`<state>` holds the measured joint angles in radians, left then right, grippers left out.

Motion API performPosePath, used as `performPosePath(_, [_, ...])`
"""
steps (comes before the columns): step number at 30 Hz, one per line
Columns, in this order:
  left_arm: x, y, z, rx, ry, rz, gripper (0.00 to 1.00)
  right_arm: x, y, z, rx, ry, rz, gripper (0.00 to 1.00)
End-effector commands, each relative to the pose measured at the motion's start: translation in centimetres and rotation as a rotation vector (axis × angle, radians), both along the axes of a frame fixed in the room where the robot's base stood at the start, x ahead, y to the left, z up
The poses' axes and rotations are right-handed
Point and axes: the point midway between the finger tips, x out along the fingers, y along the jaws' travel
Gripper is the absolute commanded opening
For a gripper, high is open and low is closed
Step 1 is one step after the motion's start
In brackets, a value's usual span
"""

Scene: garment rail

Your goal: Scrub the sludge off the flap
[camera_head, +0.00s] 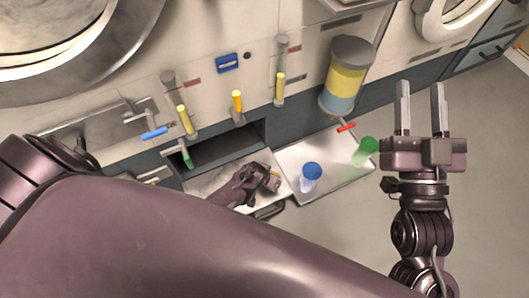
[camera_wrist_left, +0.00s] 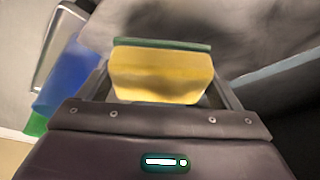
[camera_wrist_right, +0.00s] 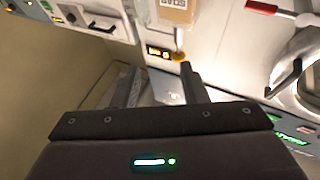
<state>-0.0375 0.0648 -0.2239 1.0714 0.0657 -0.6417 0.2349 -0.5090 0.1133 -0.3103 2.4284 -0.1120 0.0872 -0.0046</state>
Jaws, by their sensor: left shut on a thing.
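The flap (camera_head: 209,188) is a pale metal panel folded down below a dark opening in the machine front. In the left wrist view the flap (camera_wrist_left: 290,28) carries a dark, smeared patch of sludge (camera_wrist_left: 235,42). My left gripper (camera_head: 270,182) is over the flap's right part. It is shut on a yellow sponge with a green layer (camera_wrist_left: 162,75), which is at the dark patch; whether it touches the surface is unclear. My left arm hides the flap's near side in the head view. My right gripper (camera_head: 420,105) is open and empty, off to the right above the floor.
A pale tray (camera_head: 290,158) beside the flap holds a blue-topped container (camera_head: 311,172) and a green one (camera_head: 366,150). A yellow-and-blue canister (camera_head: 346,75) and several yellow-handled valves are on the machine front. The floor at right is clear.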

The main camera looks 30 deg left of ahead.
Motion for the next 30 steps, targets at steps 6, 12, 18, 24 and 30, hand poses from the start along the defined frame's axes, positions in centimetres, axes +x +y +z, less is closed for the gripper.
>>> performPosePath(6, [0.0,0.1,0.3,0.000,0.000,0.000,0.68,0.4,0.3,-1.9,-0.036,0.088,0.002,0.39])
performPosePath(12, [0.1,0.1,0.6,0.000,0.000,0.000,0.68,0.7,0.5,-3.6,-0.067,0.165,0.005,0.39])
performPosePath(18, [0.1,0.1,0.8,0.000,-0.001,0.000,0.68,0.8,0.7,-5.5,-0.098,0.242,0.008,0.39])
performPosePath(24, [0.1,0.2,1.0,0.000,-0.001,0.000,0.68,0.8,0.8,-7.3,-0.130,0.319,0.011,0.39])
performPosePath(30, [0.1,0.2,1.3,0.000,0.000,0.000,0.68,0.6,0.9,-9.1,-0.162,0.396,0.015,0.39])
